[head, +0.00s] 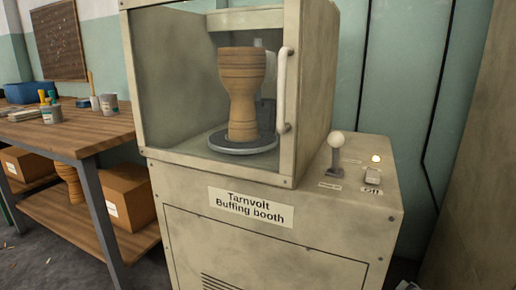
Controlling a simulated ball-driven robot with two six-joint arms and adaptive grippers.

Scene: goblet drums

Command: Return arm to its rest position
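Neither of my grippers shows clearly in the head view. A buffing booth (180,215) labelled "Tarnvolt Buffing booth" stands in front of me. Inside its chamber a wooden goblet drum (242,90) stands upright on a round grey turntable (225,146). A pale vertical handle (282,90) sits at the right of the chamber front. On the side console are a lever with a white ball knob (336,139) and a switch (372,177) marked "Off". A small light (376,159) beside the switch glows pale.
A wooden workbench (70,135) at the left carries cans (109,104), brushes and a blue bin (22,92). Cardboard boxes (127,195) and another drum (70,181) sit on its lower shelf. A brown panel or door (485,160) stands close at the right.

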